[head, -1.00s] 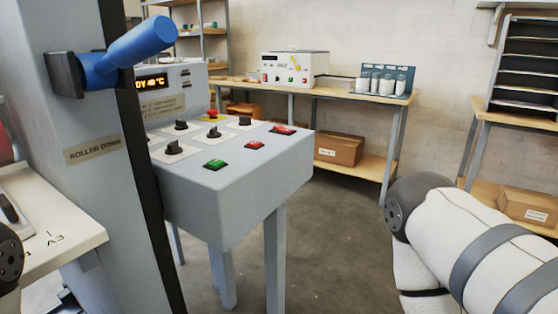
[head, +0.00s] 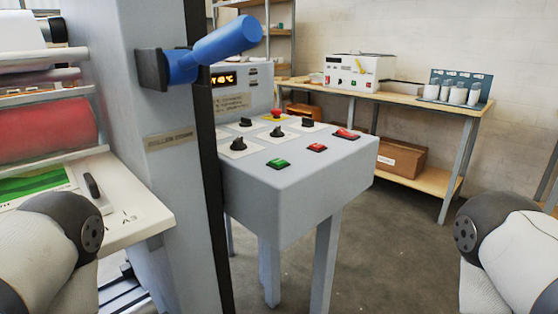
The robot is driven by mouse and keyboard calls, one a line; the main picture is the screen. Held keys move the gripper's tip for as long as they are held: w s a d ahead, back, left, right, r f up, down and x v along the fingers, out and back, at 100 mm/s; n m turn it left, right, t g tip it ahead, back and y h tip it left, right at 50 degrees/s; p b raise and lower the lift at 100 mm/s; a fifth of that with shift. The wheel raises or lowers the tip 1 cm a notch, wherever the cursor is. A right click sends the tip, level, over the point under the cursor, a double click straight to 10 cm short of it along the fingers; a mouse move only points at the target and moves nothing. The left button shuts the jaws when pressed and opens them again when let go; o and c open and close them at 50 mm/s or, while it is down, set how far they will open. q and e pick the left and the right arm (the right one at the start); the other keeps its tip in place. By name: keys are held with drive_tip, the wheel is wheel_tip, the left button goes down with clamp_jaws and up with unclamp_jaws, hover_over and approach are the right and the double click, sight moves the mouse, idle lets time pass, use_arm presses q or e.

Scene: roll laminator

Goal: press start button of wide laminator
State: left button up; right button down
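The wide laminator's grey control console (head: 300,180) stands in the middle of the head view. On its sloped top are a green button (head: 278,163), a red button (head: 317,148), a red rocker-like switch (head: 346,134), several black knobs (head: 238,144) and a red emergency-stop knob (head: 277,114). A small display (head: 223,79) glows orange on the upright panel behind. The laminator's side frame (head: 170,210) bears a blue lever (head: 225,42). Parts of both my arms show at the lower left and lower right, apart from the console. Neither gripper is in view.
The feed table (head: 135,205) and red roller (head: 45,132) are at left. A wooden bench (head: 405,98) at the back holds a white device (head: 358,72) and cups (head: 448,92), with a cardboard box (head: 400,158) below. Floor right of the console is clear.

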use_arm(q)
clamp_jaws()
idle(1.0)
